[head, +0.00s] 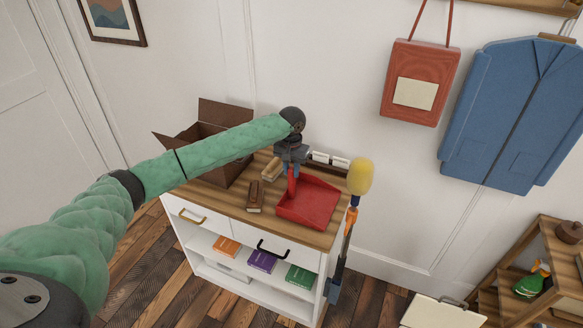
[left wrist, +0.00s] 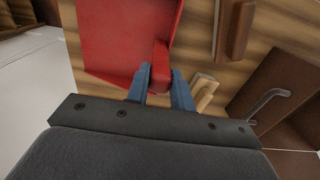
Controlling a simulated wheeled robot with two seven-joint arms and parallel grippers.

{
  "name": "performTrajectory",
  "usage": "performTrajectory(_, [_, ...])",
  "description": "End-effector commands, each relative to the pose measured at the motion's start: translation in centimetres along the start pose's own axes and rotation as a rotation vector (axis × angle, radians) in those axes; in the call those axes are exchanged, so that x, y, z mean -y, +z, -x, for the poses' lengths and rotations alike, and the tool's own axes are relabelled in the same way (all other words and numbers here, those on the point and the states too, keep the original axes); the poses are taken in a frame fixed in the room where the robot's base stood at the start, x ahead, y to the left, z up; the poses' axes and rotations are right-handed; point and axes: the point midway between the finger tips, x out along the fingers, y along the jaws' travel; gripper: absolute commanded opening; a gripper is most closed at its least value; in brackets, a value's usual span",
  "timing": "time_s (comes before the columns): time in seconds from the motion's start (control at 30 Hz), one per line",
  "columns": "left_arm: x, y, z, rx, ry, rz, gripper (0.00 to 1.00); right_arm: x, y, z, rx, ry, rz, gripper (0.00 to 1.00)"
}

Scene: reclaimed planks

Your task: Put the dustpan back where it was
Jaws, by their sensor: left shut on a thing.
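The red dustpan (head: 309,204) is on or just above the wooden top of the white cabinet (head: 252,204), near its right end. It also shows in the left wrist view (left wrist: 120,35), with its handle pointing toward my gripper. My left gripper (head: 292,172) is over the cabinet top, its blue fingers (left wrist: 160,88) shut on the dustpan's red handle. I cannot tell whether the pan touches the wood. My right gripper is in neither view.
An open brown box (head: 207,137) stands at the cabinet's back left. Brown and light wooden brushes (head: 255,196) lie left of the dustpan. A yellow-headed duster (head: 360,177) stands at the cabinet's right side. A red bag (head: 420,83) and blue jacket (head: 512,115) hang on the wall.

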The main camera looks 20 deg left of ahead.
Motion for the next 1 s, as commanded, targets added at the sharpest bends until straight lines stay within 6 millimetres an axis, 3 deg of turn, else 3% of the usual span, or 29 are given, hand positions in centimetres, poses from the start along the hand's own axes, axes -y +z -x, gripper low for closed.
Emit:
performTrajectory(0.37, [0.0,0.0,-0.2,0.0,0.0,0.001,0.0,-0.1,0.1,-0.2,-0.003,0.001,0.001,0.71])
performTrajectory(0.4, [0.0,0.0,-0.3,0.0,0.0,0.001,0.25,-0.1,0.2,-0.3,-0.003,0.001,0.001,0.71])
performTrajectory(0.5, [0.0,0.0,-0.3,0.0,0.0,0.0,0.45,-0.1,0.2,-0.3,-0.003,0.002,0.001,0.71])
performTrajectory(0.93, [0.0,-0.1,0.2,-0.002,-0.001,0.0,0.45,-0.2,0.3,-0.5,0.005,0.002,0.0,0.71])
performTrajectory(1.0, [0.0,-0.1,0.9,-0.002,-0.001,0.0,0.45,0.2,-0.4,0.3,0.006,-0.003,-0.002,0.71])
